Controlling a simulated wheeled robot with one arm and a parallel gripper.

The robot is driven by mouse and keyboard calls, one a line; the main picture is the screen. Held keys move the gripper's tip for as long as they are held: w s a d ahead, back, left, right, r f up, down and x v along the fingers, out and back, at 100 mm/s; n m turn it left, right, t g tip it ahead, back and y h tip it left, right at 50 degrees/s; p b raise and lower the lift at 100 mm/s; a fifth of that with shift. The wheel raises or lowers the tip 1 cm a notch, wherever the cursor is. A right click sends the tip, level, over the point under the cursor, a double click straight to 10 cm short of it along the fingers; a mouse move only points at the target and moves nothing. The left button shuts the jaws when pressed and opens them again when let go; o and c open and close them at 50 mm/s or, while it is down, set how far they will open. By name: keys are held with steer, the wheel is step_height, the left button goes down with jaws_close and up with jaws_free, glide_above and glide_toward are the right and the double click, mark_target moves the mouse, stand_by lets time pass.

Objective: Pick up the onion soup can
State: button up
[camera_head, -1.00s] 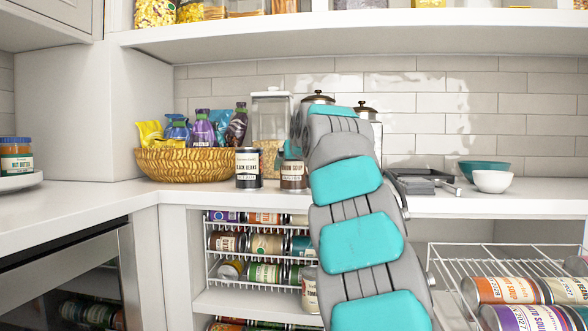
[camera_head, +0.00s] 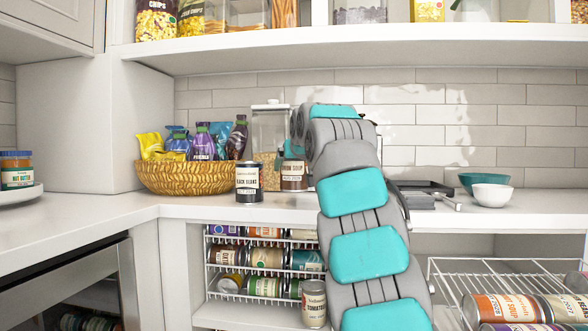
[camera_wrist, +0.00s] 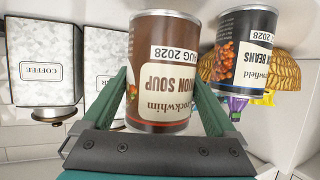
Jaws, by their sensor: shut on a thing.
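The onion soup can (camera_head: 294,175) is brown with a cream label and stands upright beside the black beans can. Its base shows slightly higher than the black beans can's base, so it appears held a little above the counter. In the wrist view the onion soup can (camera_wrist: 160,75) appears upside down, between the two green fingers of my gripper (camera_wrist: 160,88). The fingers are shut on its sides. In the head view my gripper (camera_head: 292,150) is partly hidden by my arm.
The black beans can (camera_head: 249,182) stands close on the left. A woven basket (camera_head: 185,180) of bottles and bags is farther left. Clear and lidded canisters (camera_wrist: 45,65) stand behind. Bowls (camera_head: 490,194) sit at the right. The shelf (camera_head: 380,50) overhangs; the front left counter is clear.

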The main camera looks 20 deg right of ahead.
steer(key=s+a+r+b, duration=0.1)
steer(key=s+a+b, duration=0.1)
steer(key=s, duration=1.3)
steer(key=shift+s+a+r, duration=0.3)
steer(key=shift+a, duration=0.35)
